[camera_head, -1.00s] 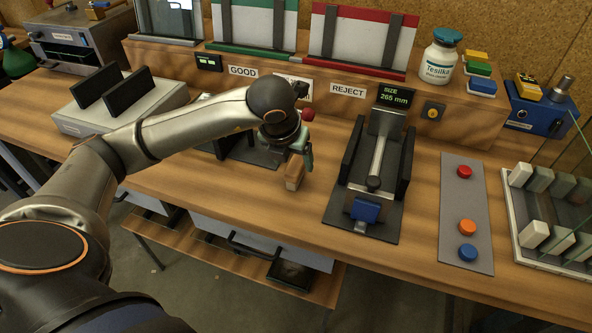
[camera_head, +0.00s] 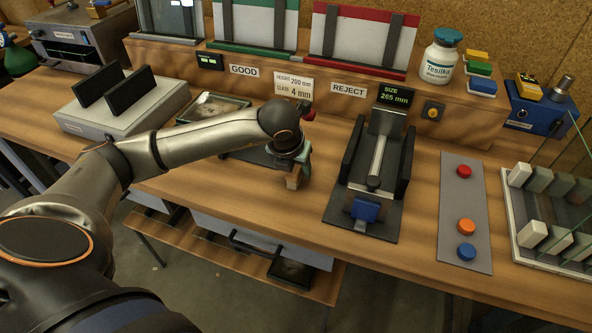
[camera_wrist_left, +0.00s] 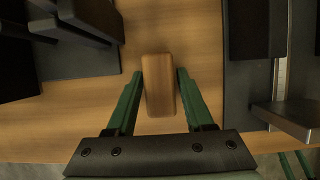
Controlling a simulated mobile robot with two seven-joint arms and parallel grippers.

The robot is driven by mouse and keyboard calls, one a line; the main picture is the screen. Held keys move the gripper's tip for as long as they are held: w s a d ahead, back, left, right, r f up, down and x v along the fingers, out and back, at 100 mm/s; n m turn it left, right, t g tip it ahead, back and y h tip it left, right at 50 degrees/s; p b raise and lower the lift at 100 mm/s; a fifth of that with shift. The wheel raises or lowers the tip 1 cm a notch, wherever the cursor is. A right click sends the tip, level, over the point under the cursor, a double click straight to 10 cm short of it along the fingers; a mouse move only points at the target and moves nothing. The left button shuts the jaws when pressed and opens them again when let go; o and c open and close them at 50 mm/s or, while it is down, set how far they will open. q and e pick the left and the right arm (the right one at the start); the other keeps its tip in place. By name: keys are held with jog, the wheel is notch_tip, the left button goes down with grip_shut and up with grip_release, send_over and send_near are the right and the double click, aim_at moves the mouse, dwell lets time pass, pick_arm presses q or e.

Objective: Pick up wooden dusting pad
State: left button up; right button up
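The wooden dusting pad (camera_head: 293,183) is a small light-brown block on the bench top, left of the black measuring fixture. In the left wrist view the pad (camera_wrist_left: 159,86) lies between two green fingers. My left gripper (camera_wrist_left: 157,88) is open around it, with a narrow gap on each side. In the head view my left gripper (camera_head: 298,168) is low over the pad and hides part of it. My right gripper is not in view.
The black fixture (camera_head: 348,165) with a blue block (camera_head: 366,210) stands close on the right. A dark device (camera_head: 252,155) lies just behind and left of the pad, partly hidden by my arm. A button panel (camera_head: 465,205) is further right. Bare bench lies in front.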

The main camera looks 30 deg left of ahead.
pick_arm(q)
grip_shut()
jog(key=shift+r, duration=0.1)
dwell(0.3)
jog(key=shift+r, duration=0.45)
notch_tip(320, 180, up, 2)
jog(key=shift+w+r, duration=0.1)
jog(key=shift+r, duration=0.05)
jog(key=s+d+r, duration=0.8)
jog(key=s+r, duration=0.1)
jog(key=s, duration=0.2)
jog(key=shift+s+r, duration=0.35)
